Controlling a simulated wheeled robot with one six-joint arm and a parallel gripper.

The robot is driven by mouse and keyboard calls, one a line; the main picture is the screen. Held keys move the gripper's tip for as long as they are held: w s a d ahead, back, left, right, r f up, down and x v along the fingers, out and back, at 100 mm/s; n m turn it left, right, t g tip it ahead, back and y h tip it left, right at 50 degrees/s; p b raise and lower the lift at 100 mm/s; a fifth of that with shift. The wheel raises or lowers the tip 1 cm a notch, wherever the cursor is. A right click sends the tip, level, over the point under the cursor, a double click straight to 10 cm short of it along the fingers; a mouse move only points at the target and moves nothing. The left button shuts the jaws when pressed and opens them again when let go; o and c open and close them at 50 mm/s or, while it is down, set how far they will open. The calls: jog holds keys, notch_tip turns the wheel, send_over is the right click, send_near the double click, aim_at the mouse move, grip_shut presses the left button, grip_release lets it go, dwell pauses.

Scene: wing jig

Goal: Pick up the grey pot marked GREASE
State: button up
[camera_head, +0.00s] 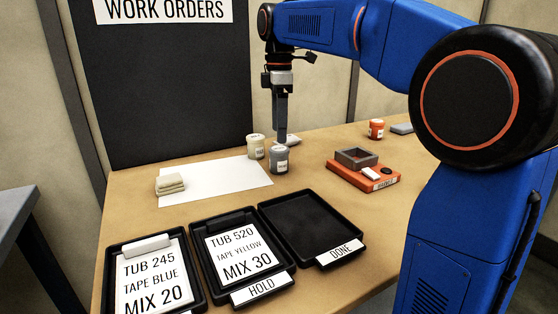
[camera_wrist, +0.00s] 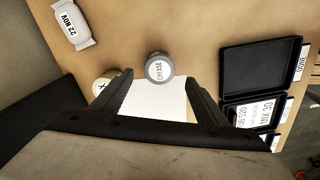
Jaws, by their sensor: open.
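The grey pot marked GREASE (camera_wrist: 159,67) stands on the table, its lid label readable in the wrist view. In the head view the grey pot (camera_head: 278,160) stands at the right edge of the white sheet. A cream pot (camera_head: 256,146) stands close to its left; it also shows, partly behind a finger, in the wrist view (camera_wrist: 103,84). My gripper (camera_head: 280,137) points down above and just behind the grey pot in the head view. In the wrist view my gripper (camera_wrist: 158,83) has its fingers apart, with the grey pot just beyond the tips and nothing held.
A white packet (camera_wrist: 73,24) marked 22 NOV lies near the pots. Black trays (camera_head: 312,222) line the front. An orange scale (camera_head: 362,176) and an orange pot (camera_head: 376,129) stand to the right. A dark board (camera_head: 165,90) rises behind.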

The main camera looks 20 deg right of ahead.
aim_at(279, 148)
jog(key=shift+f, duration=3.5)
jog(key=c, duration=1.2)
jog(key=shift+c, duration=0.2)
jog(key=shift+r, duration=0.15)
